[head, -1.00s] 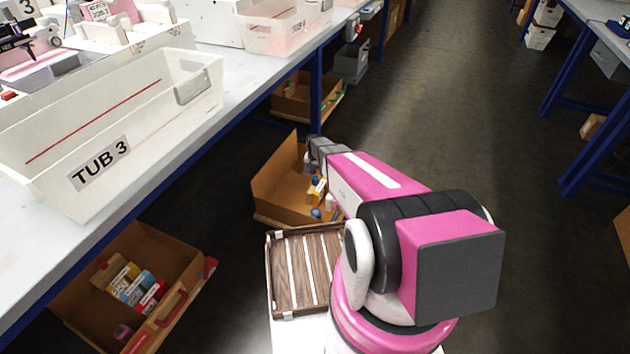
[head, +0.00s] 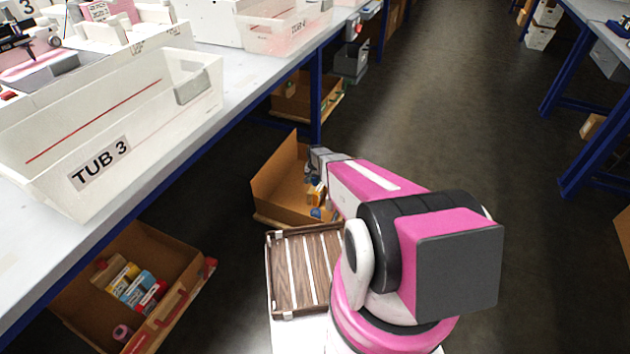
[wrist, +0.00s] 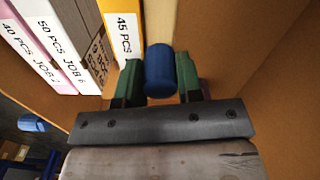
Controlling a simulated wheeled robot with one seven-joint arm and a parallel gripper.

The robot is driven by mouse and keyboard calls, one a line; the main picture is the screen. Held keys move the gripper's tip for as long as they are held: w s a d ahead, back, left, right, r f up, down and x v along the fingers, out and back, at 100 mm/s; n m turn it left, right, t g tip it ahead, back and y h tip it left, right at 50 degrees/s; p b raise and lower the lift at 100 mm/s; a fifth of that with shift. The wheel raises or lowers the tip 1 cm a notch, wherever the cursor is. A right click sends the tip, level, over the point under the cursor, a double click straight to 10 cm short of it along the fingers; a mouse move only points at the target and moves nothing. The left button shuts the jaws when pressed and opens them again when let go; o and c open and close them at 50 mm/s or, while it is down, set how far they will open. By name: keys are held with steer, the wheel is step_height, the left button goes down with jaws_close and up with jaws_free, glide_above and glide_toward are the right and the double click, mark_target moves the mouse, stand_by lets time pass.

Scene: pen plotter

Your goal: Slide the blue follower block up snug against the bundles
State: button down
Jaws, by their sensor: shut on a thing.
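In the wrist view my gripper (wrist: 160,78) has green fingers closed on both sides of a short, rounded blue piece, the blue follower block (wrist: 160,70). A pale upright slab (wrist: 160,22) stands directly beyond the blue piece. Left of the slab are the bundles: a yellow one marked 45 PCS (wrist: 124,24), a white one marked 50 PCS (wrist: 62,40) and a pink one marked 40 PCS (wrist: 22,50). The slab looks close to the yellow bundle; whether they touch I cannot tell. In the head view my gripper (head: 320,160) reaches into a cardboard box, its fingertips unclear.
The cardboard box (head: 275,180) has walls close around my gripper; bare cardboard (wrist: 255,60) lies to the right. A bench with the TUB 3 bin (head: 150,120) is at left. Another box (head: 180,250) holds coloured packs. A wooden slatted tray (head: 305,270) is beside my arm.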

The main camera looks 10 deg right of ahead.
steer(key=s+d, duration=0.2)
steer(key=d, duration=0.2)
steer(key=shift+s+d, duration=0.1)
steer(key=shift+s, duration=0.3)
steer(key=c, duration=0.8)
jaws_free()
step_height(320, 180, up, 11)
steer(key=shift+f, duration=0.1)
